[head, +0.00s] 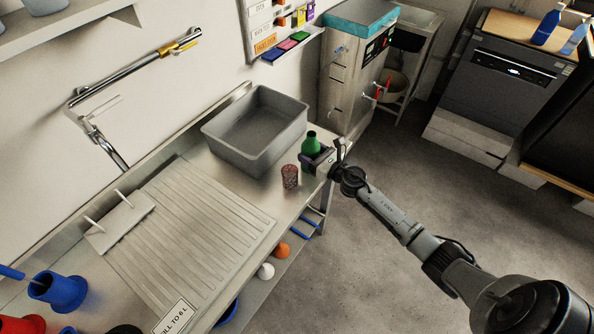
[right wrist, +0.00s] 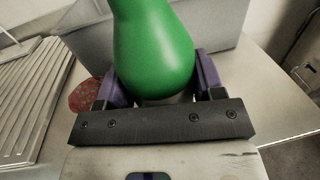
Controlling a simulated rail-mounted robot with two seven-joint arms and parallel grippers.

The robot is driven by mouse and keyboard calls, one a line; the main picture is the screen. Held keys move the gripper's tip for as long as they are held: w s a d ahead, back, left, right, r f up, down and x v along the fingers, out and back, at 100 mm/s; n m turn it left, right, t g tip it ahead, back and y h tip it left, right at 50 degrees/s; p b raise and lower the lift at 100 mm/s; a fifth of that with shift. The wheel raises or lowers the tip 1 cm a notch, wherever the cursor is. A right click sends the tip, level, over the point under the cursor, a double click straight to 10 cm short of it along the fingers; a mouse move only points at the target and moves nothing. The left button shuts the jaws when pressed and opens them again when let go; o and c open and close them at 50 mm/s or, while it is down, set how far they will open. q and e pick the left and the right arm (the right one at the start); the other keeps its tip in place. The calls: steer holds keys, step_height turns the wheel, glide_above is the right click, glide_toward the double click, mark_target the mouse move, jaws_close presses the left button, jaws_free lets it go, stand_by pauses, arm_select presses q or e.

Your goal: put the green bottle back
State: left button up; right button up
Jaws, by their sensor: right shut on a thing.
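The green bottle (head: 311,143) stands upright at the right end of the steel counter, close to the front corner of the grey tub. My right gripper (head: 318,160) reaches it from the right and is shut around its body. In the right wrist view the bottle (right wrist: 152,50) fills the space between the purple fingers of the gripper (right wrist: 155,88). The bottle's lower part is hidden behind the gripper, so I cannot tell whether it touches the counter. My left gripper is not in view.
A speckled reddish cup (head: 290,177) stands just left of the gripper. The grey tub (head: 254,128) is behind it. A ribbed drainboard (head: 190,235) lies to the left. A drying oven (head: 352,75) stands at the back. Open floor lies to the right.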

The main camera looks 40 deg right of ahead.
mark_target(319, 147)
steer(key=shift+s+d+p, duration=0.15)
steer(key=shift+s+p, duration=0.2)
steer(key=r, duration=0.1)
steer(key=s+d+r+p, duration=0.1)
steer(key=r, duration=0.1)
steer(key=shift+s, duration=0.15)
steer(key=s+d+r+m+g+h, duration=0.2)
steer(key=d+r+m+h, duration=0.1)
steer(key=d+m+h, duration=0.3)
steer(key=s+d+r+m+g+h, duration=0.3)
steer(key=d+r+m+h, duration=0.15)
steer(key=h, duration=0.25)
steer(key=shift+n, duration=0.45)
steer(key=shift+w+a+f+b, duration=0.55)
steer(key=shift+w+f+b, duration=0.55)
steer(key=shift+w+f, duration=0.8)
steer(key=shift+w+a+f+b, duration=0.5)
steer(key=shift+w+f+b, duration=0.65)
steer(key=shift+w+f, duration=0.7)
steer(key=shift+w+a+f+b, duration=0.55)
steer(key=shift+w+f+b, duration=0.55)
steer(key=shift+w+f, duration=0.8)
steer(key=shift+s+f, duration=0.15)
steer(key=shift+s, duration=0.1)
